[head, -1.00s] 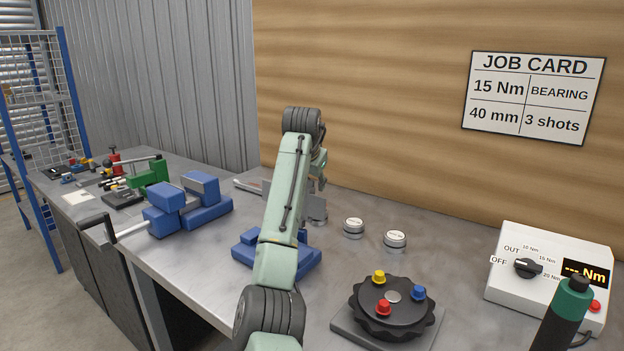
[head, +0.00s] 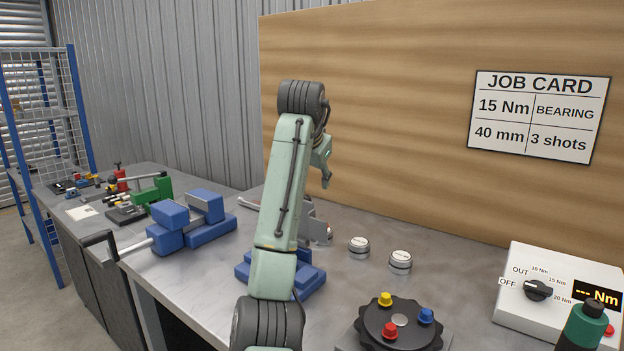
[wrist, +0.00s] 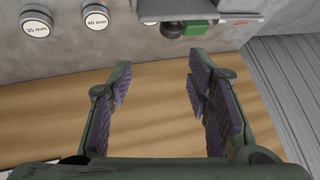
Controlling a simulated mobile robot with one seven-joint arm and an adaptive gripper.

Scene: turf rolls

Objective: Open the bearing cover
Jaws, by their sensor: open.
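My gripper (wrist: 160,62) is open and empty in the wrist view, its two dark padded fingers apart. In the head view my gripper (head: 326,175) is above the bench, partly hidden behind my arm. A grey metal part (head: 318,230) stands on a blue base (head: 312,280), mostly hidden behind my arm; it may be the bearing with its cover, but I cannot tell whether it is open or shut. In the wrist view a grey plate (wrist: 175,8) lies beyond the fingertips, with a dark round knob and a green block (wrist: 196,27) beside it. The fingers touch nothing visible.
Two round silver caps (head: 359,247) stand right of the blue base. A blue vise (head: 190,220) is left. A wooden board (head: 400,130) rises behind.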

